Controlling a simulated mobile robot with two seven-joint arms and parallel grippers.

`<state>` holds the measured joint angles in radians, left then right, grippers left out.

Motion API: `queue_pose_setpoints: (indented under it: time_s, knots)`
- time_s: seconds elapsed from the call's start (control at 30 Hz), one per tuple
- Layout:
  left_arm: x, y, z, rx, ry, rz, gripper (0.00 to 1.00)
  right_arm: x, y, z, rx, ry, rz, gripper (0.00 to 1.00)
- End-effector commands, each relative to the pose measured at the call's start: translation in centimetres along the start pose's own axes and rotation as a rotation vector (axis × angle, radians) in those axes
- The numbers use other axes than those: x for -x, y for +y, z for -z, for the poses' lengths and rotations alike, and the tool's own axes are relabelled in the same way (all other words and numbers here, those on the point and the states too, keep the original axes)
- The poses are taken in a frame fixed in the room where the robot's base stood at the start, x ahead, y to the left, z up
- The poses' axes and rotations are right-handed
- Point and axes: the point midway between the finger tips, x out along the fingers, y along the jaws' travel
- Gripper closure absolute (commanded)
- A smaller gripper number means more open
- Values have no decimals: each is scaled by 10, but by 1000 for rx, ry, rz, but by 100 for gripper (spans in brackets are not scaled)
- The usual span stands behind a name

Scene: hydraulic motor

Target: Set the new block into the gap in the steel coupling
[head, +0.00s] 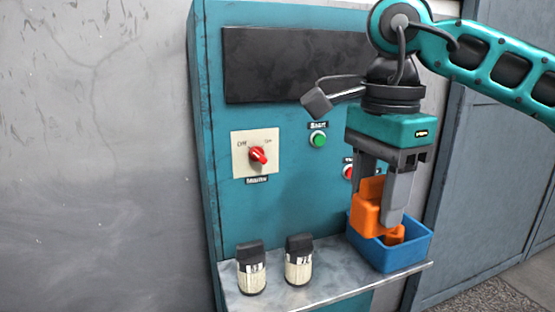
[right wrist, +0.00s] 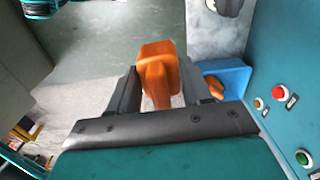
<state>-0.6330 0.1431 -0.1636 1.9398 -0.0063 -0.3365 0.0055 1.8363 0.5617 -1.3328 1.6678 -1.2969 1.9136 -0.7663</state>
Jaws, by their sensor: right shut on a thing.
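My right gripper (head: 380,208) is shut on an orange block (head: 367,213), just above the blue bin. The right wrist view shows the block (right wrist: 157,72) between the two fingers of the gripper (right wrist: 160,92). Another orange piece (head: 394,236) lies inside the blue bin (head: 408,257); it also shows in the right wrist view (right wrist: 213,87). I cannot make out the steel coupling or its gap in either view. My left gripper is not in view.
The bin stands on a narrow metal shelf (head: 335,284) with two dark-capped containers (head: 251,270) (head: 299,262). Behind is a teal panel (head: 228,205) with a red rotary switch (head: 258,155), a green button (head: 317,140) and a red button (head: 348,172). The shelf's middle is bare.

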Motion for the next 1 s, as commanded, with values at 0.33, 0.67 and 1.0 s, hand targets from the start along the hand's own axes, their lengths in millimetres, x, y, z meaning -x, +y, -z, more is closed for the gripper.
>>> queue_pose_setpoints:
  time_s: [0.33, 0.67, 1.0]
  knots:
    - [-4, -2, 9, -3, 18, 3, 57, -88, -2, 29, 412, -16, -5, 84]
    - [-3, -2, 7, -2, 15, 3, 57, -186, 18, 54, 944, -10, -4, 84]
    - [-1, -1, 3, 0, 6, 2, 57, -223, 33, 61, 1191, -2, -3, 84]
